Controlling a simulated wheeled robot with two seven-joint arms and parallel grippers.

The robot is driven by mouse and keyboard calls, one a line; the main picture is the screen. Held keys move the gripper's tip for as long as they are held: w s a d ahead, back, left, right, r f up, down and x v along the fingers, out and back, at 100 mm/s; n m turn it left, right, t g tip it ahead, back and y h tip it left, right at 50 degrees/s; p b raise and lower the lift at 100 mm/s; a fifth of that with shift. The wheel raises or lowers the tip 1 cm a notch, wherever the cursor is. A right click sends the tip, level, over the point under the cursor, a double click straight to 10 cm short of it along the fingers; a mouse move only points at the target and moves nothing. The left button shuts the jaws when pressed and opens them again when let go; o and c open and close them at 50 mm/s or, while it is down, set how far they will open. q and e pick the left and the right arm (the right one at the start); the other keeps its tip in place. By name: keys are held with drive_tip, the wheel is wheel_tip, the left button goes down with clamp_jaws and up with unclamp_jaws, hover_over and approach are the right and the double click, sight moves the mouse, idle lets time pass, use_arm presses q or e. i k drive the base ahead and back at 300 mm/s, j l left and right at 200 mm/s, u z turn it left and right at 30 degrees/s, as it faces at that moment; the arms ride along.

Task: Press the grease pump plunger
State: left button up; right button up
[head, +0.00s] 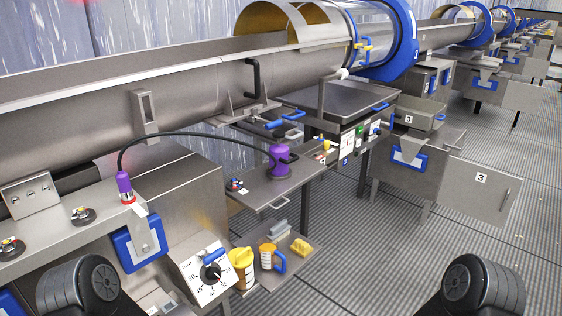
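The grease pump looks to be the purple upright body (279,161) on a small grey metal shelf (262,190) below the long steel trough. A black hose (195,133) arches from it to the left and ends at a purple fitting (124,185) with a red and silver tip on the steel cabinet. A dark handle or plunger part shows near the top of the purple body, too small to read its position. Neither of my grippers is in view; only dark rounded parts, probably of my own arms, show at the lower left and lower right.
The ribbed floor (350,265) is clear to the right.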

sight(279, 135)
drive_tip(key=i+l+z, duration=0.25)
drive_tip(key=i+l, duration=1.45)
